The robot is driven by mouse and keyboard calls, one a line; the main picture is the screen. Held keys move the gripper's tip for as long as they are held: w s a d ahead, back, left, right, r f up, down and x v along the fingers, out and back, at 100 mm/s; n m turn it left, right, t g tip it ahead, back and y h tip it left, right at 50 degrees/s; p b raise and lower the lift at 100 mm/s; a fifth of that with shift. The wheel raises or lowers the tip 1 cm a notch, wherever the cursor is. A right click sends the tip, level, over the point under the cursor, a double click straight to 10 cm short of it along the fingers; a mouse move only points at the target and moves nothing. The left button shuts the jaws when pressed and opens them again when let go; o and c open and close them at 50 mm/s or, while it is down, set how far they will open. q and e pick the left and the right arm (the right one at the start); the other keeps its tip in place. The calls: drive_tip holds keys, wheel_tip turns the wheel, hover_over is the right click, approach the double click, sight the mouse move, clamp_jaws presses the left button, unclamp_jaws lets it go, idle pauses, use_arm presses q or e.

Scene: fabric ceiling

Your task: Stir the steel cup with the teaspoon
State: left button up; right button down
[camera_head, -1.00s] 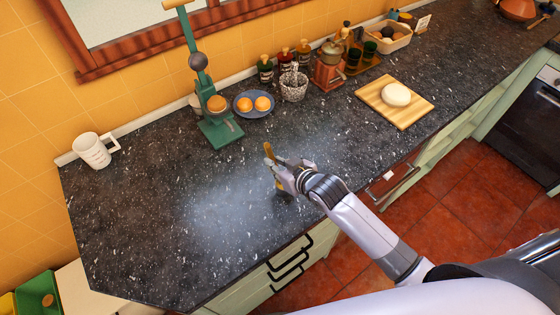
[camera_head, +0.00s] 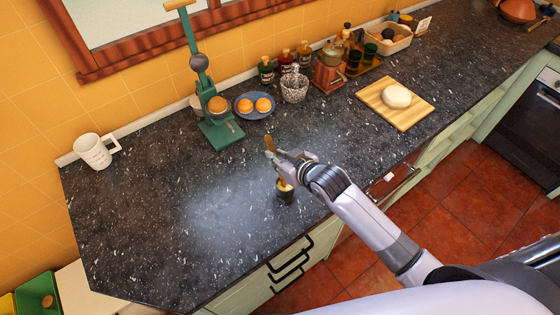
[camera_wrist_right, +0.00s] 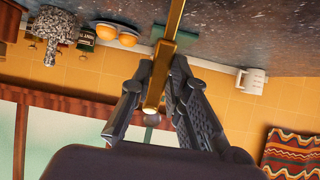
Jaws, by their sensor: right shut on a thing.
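My right gripper (camera_head: 282,164) is shut on a golden teaspoon (camera_head: 269,143) above the front part of the counter. The spoon's handle end sticks up past the fingers. In the right wrist view the golden handle (camera_wrist_right: 164,70) runs between the two fingers. My left gripper is not in view.
A white mug (camera_head: 93,151) is at the left, a cutting board (camera_head: 407,115) at the right. The counter's left middle is clear.

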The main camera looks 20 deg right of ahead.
sight(269, 140)
drive_tip(key=shift+w+a+r, duration=0.15)
drive_tip(key=shift+w+r, duration=0.25)
drive_tip(key=shift+r, duration=0.3)
drive_tip(key=shift+w+a+r, duration=0.15)
drive_tip(key=shift+w+r, duration=0.25)
drive_tip(key=shift+r, duration=0.3)
drive_tip(key=shift+w+a+r, duration=0.15)
drive_tip(key=shift+w+r, duration=0.25)
drive_tip(key=shift+r, duration=0.3)
drive_tip(key=shift+r, duration=1.5)
